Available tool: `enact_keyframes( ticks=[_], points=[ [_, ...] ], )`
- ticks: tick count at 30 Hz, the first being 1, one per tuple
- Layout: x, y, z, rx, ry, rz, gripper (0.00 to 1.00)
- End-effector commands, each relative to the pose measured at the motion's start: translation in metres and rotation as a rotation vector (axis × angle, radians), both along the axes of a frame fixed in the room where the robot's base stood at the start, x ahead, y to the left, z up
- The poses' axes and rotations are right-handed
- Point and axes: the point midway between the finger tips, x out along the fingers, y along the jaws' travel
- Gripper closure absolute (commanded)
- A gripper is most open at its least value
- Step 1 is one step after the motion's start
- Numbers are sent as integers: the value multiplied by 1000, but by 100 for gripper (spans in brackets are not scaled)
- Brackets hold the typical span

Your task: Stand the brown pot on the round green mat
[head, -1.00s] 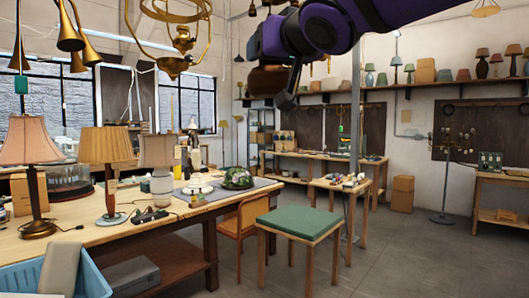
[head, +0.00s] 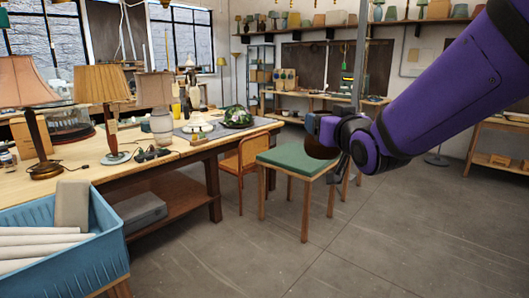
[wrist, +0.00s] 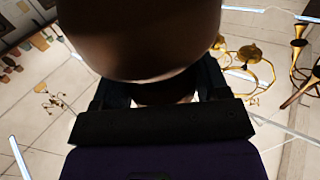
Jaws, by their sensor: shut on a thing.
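The brown pot (head: 320,149) is held by my gripper (head: 327,132), over the area of the green-topped stool in the head view. Much of the pot is hidden behind my wrist. In the wrist view the dark brown pot (wrist: 140,40) is large and rounded at the top, between the jaws. My gripper is shut on it. I cannot tell how upright the pot is or how far it is above the stool. I do not make out a round green mat in either view.
A square green-topped stool (head: 288,158) stands mid-floor, with a wooden chair (head: 247,155) beside it. A long workbench (head: 170,158) with lamps is at the left. A blue crate (head: 70,245) with rolls is at the front left. The floor at the right is open.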

Motion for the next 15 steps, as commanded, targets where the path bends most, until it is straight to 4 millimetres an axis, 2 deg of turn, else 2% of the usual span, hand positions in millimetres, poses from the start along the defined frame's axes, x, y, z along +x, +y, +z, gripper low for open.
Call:
enact_keyframes(
  ticks=[3,15],
  points=[
    [6,-10,-22,7,6,-13,65],
    [19,-32,-78,5,5,-46,65]
  ],
)
